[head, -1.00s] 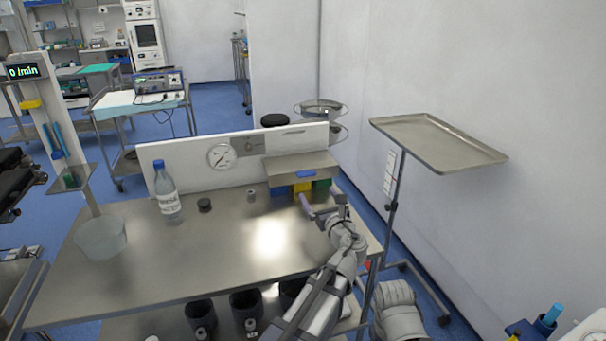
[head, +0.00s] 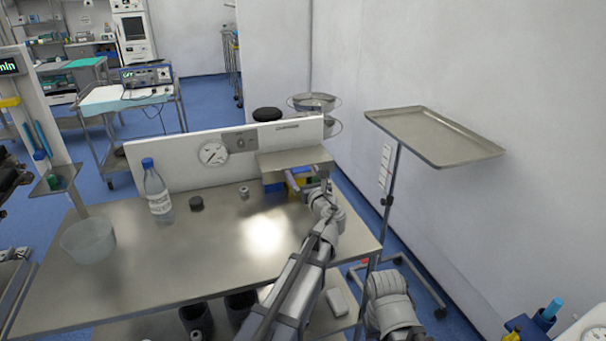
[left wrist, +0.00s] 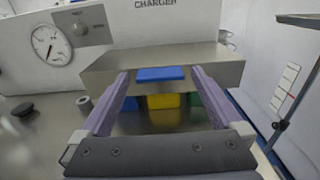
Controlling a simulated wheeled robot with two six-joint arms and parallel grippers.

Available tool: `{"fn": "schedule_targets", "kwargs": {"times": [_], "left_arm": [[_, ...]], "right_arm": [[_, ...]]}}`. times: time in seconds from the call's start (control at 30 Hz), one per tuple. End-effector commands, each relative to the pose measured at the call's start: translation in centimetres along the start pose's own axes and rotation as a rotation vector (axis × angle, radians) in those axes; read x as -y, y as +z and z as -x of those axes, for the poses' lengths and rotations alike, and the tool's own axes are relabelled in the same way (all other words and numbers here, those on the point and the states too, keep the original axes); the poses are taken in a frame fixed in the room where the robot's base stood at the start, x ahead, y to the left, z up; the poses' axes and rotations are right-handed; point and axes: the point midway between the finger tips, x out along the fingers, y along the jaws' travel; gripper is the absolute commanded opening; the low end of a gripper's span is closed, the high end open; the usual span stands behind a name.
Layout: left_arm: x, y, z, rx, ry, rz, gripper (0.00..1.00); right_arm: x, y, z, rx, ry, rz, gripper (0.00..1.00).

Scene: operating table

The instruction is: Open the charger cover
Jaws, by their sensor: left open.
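The charger cover (head: 295,158) is a grey metal lid on the box at the back right of the steel table, below the word CHARGER. It also shows in the left wrist view (left wrist: 205,60), with a blue tab (left wrist: 160,74) on its front. The cover is down; blue, yellow and green blocks (left wrist: 163,101) show beneath its front edge. My left gripper (head: 306,175) is open and empty in front of the cover. Its purple fingers appear on either side of the blue tab; I cannot tell whether they touch the cover. My right gripper is not in view.
A bottle (head: 157,190), a black cap (head: 196,203), a small metal part (head: 244,192) and a clear bowl (head: 88,239) stand on the table (head: 190,262). A tray on a stand (head: 432,135) is to the right. The table's middle is clear.

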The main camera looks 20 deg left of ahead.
Motion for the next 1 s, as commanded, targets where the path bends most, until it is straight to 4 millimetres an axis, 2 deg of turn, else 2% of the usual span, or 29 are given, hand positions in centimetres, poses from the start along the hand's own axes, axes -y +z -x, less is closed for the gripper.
{"fn": "schedule_targets", "kwargs": {"times": [0.1,0.4,1.0], "left_arm": [[-0.01,0.00,-0.69,0.000,0.000,0.000,1.00],[-0.04,0.00,-0.75,0.000,0.000,0.000,0.99],[-0.03,-0.01,-0.72,0.000,0.000,0.000,0.31]], "right_arm": [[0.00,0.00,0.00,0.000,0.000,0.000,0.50],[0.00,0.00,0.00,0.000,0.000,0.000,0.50],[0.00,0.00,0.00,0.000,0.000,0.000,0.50]]}}
